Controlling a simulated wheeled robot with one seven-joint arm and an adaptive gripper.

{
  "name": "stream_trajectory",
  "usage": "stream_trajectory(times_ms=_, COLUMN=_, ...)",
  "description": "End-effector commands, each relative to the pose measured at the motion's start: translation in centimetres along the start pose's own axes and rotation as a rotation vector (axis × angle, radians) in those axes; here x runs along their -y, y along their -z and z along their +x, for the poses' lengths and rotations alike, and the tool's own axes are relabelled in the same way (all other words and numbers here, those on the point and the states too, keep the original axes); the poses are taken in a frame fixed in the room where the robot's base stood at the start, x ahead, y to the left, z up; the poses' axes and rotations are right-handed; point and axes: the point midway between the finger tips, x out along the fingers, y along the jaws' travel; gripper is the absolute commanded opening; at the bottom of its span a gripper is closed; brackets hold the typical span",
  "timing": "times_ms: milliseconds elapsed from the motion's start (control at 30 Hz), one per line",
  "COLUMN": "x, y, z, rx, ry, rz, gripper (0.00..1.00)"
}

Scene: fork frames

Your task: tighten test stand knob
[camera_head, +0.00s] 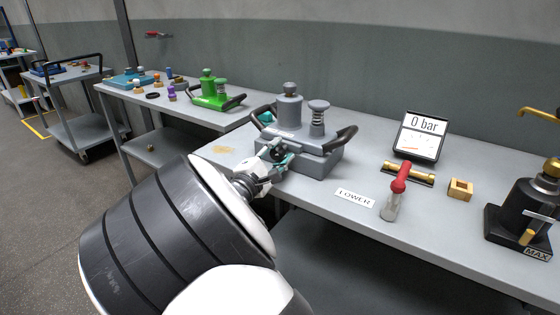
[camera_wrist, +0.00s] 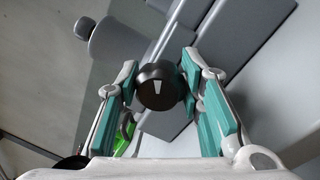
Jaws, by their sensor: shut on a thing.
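The test stand (camera_head: 300,130) is a grey block with two upright grey posts and black handles, standing on the bench. Its black round knob (camera_wrist: 157,86) with a white pointer mark faces the wrist camera. My gripper (camera_head: 277,157) is at the stand's front side. In the wrist view its teal-padded fingers (camera_wrist: 160,88) close on the knob from both sides. The pointer mark points roughly down in that view. The knob's shaft is hidden behind it.
A gauge display (camera_head: 419,135) reading "0 bar" stands on the grey bench. A "LOWER" label (camera_head: 355,197), a red-handled valve (camera_head: 398,185), a brass fitting (camera_head: 460,189) and a black "MAX" device (camera_head: 524,222) lie to the right. A green stand (camera_head: 213,93) is at the left.

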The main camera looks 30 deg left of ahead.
Motion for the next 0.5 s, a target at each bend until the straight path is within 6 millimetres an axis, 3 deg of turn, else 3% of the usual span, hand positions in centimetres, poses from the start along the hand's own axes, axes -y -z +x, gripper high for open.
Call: stream_trajectory(times_ms=500, x=0.56, y=0.30, z=-0.15, rx=0.048, ry=0.002, rz=0.412, gripper=0.06)
